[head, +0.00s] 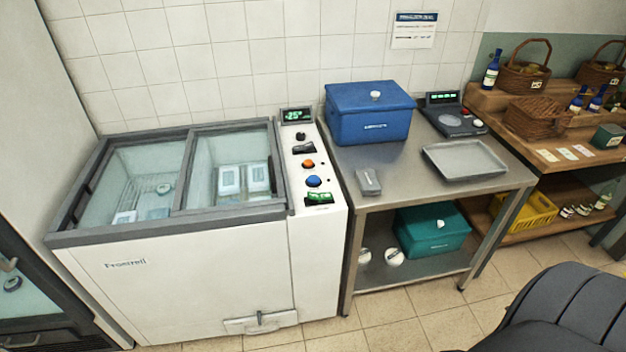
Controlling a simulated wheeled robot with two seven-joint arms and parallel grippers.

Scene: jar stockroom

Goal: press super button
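A white chest freezer (185,285) with a grey rim and two glass lids stands at the left. Its control strip (318,240) runs down the right side of the top. On it, from back to front, are a lit green display (293,115), a black knob (300,136), a dark switch (304,149), an orange button (308,164), a blue button (313,181) and a green-lit switch (319,198). Any labels are too small to read, so I cannot tell which control is the super button. Neither of my grippers is in view.
A steel table (400,170) stands right of the freezer, bearing a blue box (368,118), a scale (452,118) and a grey tray (465,161). A teal box (432,232) sits on its lower shelf. A dark padded shape (565,310), perhaps a chair, fills the lower right. Tiled floor shows in front.

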